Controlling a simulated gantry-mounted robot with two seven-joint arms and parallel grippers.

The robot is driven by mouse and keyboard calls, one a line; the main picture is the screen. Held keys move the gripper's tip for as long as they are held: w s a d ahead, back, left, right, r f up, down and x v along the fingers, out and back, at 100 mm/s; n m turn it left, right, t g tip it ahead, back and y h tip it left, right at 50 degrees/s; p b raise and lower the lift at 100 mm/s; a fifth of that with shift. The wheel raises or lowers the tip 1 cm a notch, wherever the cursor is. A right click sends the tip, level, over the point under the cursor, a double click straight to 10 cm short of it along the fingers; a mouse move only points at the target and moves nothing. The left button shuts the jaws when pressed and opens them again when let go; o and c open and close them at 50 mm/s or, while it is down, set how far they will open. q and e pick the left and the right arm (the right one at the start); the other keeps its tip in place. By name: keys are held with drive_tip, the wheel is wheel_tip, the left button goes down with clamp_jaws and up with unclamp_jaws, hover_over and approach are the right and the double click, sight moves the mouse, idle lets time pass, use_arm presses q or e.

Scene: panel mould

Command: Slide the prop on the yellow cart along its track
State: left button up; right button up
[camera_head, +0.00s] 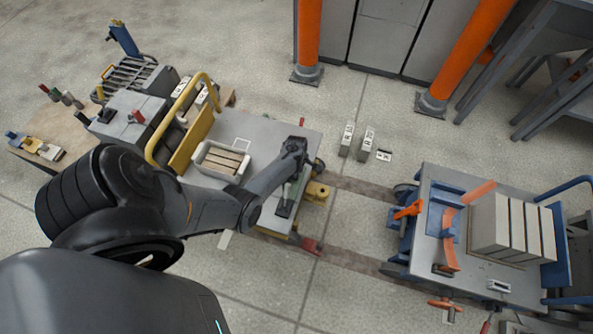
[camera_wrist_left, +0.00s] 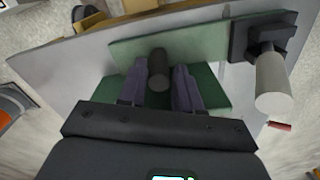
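The yellow cart's grey top (camera_head: 238,128) is left of centre in the head view, and my left arm reaches over it. A green piece (camera_head: 302,180), seemingly the prop, is near its right end. In the left wrist view the green piece (camera_wrist_left: 205,42) carries a dark upright knob (camera_wrist_left: 158,76). My left gripper (camera_wrist_left: 160,66) has one finger on each side of the knob, with a narrow gap showing. A pale cylinder (camera_wrist_left: 271,84) in a dark holder is to the right. The track is not clearly visible. My right gripper is out of view.
A pale tray (camera_head: 222,160) of brown blocks sits on the cart beside a yellow rail (camera_head: 187,117). A blue cart (camera_head: 466,267) with large pale blocks stands to the right. Floor rails (camera_head: 355,187) run between the carts. Orange posts (camera_head: 309,35) stand behind.

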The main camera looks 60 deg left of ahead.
use_arm(q)
drive_tip(key=shift+r+p, duration=0.35)
drive_tip(key=shift+r, duration=0.1)
wheel_tip(320, 180, up, 10)
drive_tip(key=p, duration=0.5)
idle(0.4)
